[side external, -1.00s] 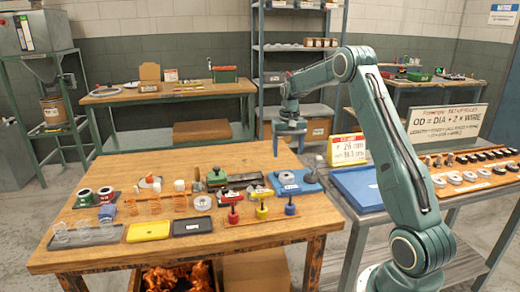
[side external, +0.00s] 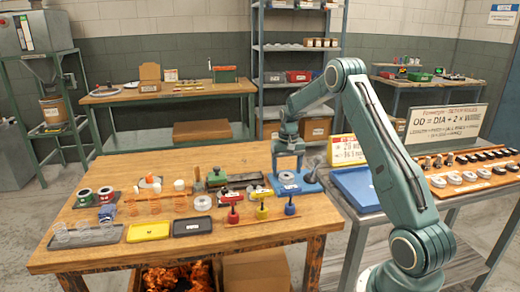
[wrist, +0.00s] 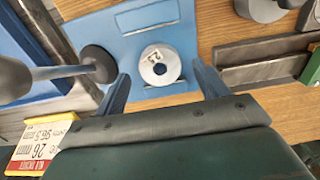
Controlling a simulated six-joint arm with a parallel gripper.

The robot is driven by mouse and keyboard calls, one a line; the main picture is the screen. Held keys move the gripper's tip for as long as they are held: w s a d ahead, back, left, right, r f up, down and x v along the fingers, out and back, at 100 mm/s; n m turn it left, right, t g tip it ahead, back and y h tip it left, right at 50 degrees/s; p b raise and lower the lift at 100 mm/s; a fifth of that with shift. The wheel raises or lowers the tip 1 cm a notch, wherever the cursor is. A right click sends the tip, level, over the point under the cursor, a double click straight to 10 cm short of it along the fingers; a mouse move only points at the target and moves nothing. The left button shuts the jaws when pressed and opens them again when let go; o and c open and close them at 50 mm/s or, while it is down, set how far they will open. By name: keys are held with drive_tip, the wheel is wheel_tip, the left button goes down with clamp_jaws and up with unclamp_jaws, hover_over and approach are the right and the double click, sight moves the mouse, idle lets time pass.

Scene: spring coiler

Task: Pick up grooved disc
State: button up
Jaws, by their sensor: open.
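The grooved disc (wrist: 160,65) is a silver-grey round disc with a dark centre hole and a small white label reading 2.5. It lies on a blue plate (wrist: 128,38) on the wooden bench. In the side view the disc (side external: 287,176) sits on the plate at the bench's right end. My gripper (wrist: 162,84) is open, with one blue finger on either side of the disc in the wrist view. In the side view my gripper (side external: 287,164) is low over the disc. The frames do not show whether the fingers touch it.
A grey post with a round base (wrist: 98,64) stands close beside the left finger. A yellow, white and red sign (wrist: 42,142) is near. A metal rail (wrist: 265,62) lies to the right. Red, yellow and blue knobbed tools (side external: 262,208) stand in front of the plate.

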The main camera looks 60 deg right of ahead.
drive_tip(key=shift+f, duration=1)
drive_tip(key=shift+c, duration=0.4)
drive_tip(key=shift+r, duration=0.1)
drive_tip(key=c, duration=1.3)
drive_tip(key=shift+o, duration=0.2)
drive_tip(key=shift+r, duration=0.15)
wheel_tip(320, 180, up, 20)
